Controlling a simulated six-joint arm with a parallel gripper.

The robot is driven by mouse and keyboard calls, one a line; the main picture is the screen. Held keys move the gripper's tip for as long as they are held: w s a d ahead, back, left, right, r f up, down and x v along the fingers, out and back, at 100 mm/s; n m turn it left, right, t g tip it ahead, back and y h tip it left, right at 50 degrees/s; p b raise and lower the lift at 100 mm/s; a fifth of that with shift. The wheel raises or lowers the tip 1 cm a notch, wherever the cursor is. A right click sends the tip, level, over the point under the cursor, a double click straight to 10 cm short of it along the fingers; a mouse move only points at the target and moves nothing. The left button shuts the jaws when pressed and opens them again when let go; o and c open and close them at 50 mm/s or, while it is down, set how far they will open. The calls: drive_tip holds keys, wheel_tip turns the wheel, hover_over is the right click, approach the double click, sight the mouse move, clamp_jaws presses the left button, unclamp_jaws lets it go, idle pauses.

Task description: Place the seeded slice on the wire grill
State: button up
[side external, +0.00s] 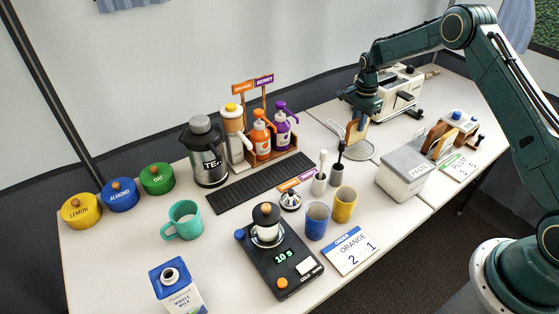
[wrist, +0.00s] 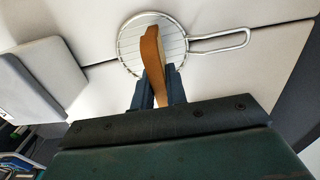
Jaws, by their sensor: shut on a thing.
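My gripper (side external: 357,120) is shut on a bread slice (side external: 352,133), which hangs upright on edge with a brown crust. Seeds cannot be made out. In the wrist view the slice (wrist: 152,58) stands between the two dark fingers (wrist: 158,88). The round wire grill (side external: 363,152) lies below the slice on the counter. In the wrist view the grill (wrist: 128,48) is behind the slice, with its loop handle to the right. The slice is over the grill; whether its lower edge touches the wires cannot be told.
A toaster (side external: 407,88) stands behind my gripper. A rack with more slices (side external: 440,140) and a grey-lidded box (side external: 404,172) are to the right. Two stirrer-like tools in holders (side external: 319,183) stand in front of the grill. Cups and a scale (side external: 275,262) are nearer the front.

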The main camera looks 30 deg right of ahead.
drive_tip(key=shift+f, duration=0.2)
drive_tip(key=o, duration=0.8)
wheel_tip(320, 180, up, 12)
drive_tip(key=shift+r, duration=0.15)
idle(0.5)
idle(0.5)
